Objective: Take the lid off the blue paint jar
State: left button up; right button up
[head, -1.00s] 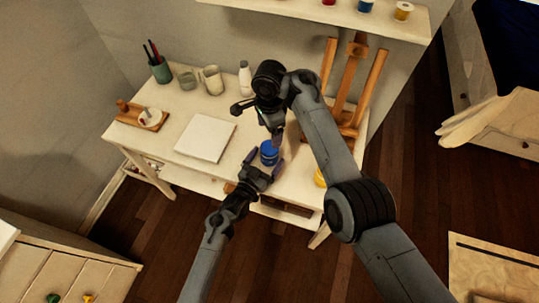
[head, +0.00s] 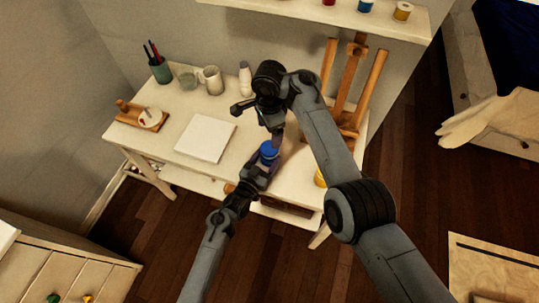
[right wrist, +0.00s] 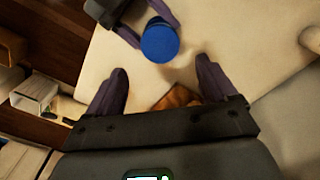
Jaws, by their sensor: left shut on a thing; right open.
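The blue paint jar (head: 268,152) stands near the front edge of the white table, with its blue lid (right wrist: 160,42) on top seen from above in the right wrist view. My left gripper (head: 262,168) is shut on the jar from the front, and its fingers (right wrist: 143,22) show on either side of the jar in the right wrist view. My right gripper (right wrist: 160,88) is open and empty, above and beside the jar, with the lid beyond its fingertips. In the head view the right gripper (head: 277,137) is partly hidden by its own arm.
A white square canvas (head: 206,138) lies left of the jar. A wooden easel (head: 350,90) stands at the right, with a yellow jar (head: 320,178) near the front edge. A mug (head: 213,80), a white bottle (head: 245,78) and a brush cup (head: 160,70) stand at the back.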

aim_at(269, 147)
pick_arm(q)
grip_shut()
pick_arm(e)
jog(key=shift+d+n, duration=0.1)
jog(key=shift+n, duration=0.5)
notch_tip(269, 147, down, 6)
jog(key=n, duration=0.3)
jog(key=shift+f, duration=1)
jog(key=shift+c, duration=0.4)
jog(key=c, duration=1)
jog(key=shift+n, duration=0.4)
jog(key=shift+c, duration=0.2)
